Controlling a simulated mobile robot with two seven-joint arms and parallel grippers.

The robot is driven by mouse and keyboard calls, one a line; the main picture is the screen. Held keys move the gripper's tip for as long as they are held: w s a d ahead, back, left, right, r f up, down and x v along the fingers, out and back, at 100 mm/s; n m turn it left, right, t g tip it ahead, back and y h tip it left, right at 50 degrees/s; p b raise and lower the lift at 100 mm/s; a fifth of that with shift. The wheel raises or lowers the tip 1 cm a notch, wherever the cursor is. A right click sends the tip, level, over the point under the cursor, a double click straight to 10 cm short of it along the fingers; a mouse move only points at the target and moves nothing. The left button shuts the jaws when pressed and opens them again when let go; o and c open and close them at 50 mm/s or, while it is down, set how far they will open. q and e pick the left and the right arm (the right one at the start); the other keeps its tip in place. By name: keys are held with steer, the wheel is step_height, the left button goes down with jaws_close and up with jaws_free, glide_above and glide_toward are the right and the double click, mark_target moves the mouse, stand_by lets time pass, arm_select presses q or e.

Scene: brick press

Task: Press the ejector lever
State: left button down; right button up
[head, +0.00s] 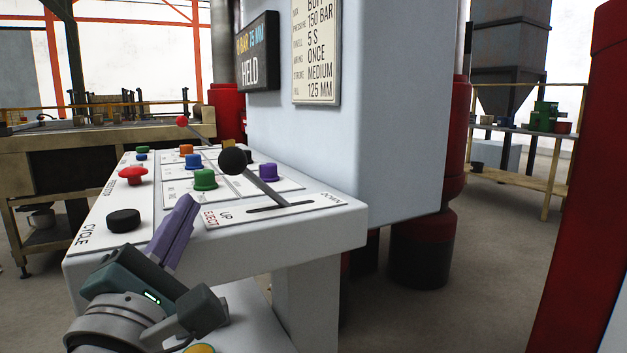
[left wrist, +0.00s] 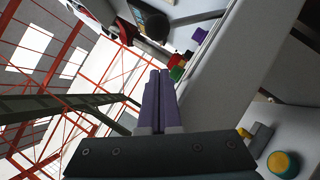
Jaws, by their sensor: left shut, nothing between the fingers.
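The ejector lever (head: 264,187) has a black ball knob (head: 232,161) and rises from a slot marked EJECT, UP and DOWN on the white control panel (head: 332,228). It leans left, toward the UP end. The black knob also shows near the top of the left wrist view (left wrist: 152,25). My left gripper (head: 187,203) has its purple fingers shut and empty. In the head view the fingers appear left of and below the knob, apart from it. The fingers also show in the left wrist view (left wrist: 160,76). My right gripper is not in view.
The panel carries a red mushroom button (head: 133,175), a black CYCLE button (head: 123,219), a green knob (head: 205,180), a purple knob (head: 268,172) and a red-ball lever (head: 182,121). The display (head: 257,53) reads HELD. The pale press body (head: 340,150) rises behind the panel.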

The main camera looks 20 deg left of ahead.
mark_target(253, 181)
arm_select(q)
steer(key=shift+w+d+r+p, duration=0.25)
steer(key=shift+w+d+r, duration=0.1)
steer(key=shift+w+r, duration=0.4)
steer(key=shift+w+d+r+p, duration=0.25)
steer(key=shift+w+r, duration=0.25)
steer(key=shift+w, duration=0.4)
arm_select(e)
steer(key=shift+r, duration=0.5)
